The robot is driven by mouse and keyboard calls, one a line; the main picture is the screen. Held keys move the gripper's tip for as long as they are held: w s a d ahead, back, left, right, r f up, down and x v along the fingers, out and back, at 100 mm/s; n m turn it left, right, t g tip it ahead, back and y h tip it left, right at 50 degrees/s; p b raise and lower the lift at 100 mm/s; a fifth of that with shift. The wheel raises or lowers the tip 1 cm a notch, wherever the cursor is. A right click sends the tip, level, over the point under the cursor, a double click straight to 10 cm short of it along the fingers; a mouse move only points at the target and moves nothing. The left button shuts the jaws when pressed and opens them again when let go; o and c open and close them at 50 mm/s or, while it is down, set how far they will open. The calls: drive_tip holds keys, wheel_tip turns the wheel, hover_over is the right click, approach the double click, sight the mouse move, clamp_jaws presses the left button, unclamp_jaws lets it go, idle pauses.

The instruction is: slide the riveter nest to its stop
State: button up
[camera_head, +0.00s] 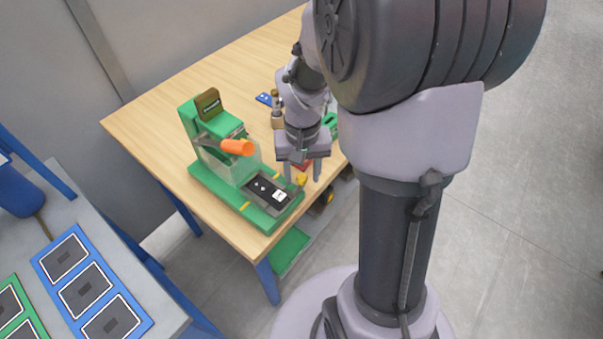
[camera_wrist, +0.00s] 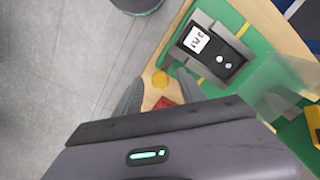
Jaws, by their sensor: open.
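The green riveter (camera_head: 213,150) stands on the wooden table, with an orange handle (camera_head: 238,147) and a clear guard. Its dark nest (camera_head: 258,187) lies on the green base outside the guard, carrying a black piece with white marks. The nest also shows in the wrist view (camera_wrist: 213,55). A round yellow knob-like piece (camera_wrist: 160,79) is beside the nest; whether it joins the nest is unclear. My gripper (camera_head: 303,175) is open and points down beside the nest. In the wrist view its fingers (camera_wrist: 160,92) stand either side of the yellow piece, with nothing clamped.
A small red item (camera_wrist: 165,102) lies close to my fingers. A blue item (camera_head: 264,99) and a tan-coloured object (camera_head: 277,122) are farther back on the wooden table (camera_head: 150,125). Blue and green trays (camera_head: 85,290) sit on another table at left. The table edge is close.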

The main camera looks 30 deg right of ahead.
clamp_jaws()
idle(1.4)
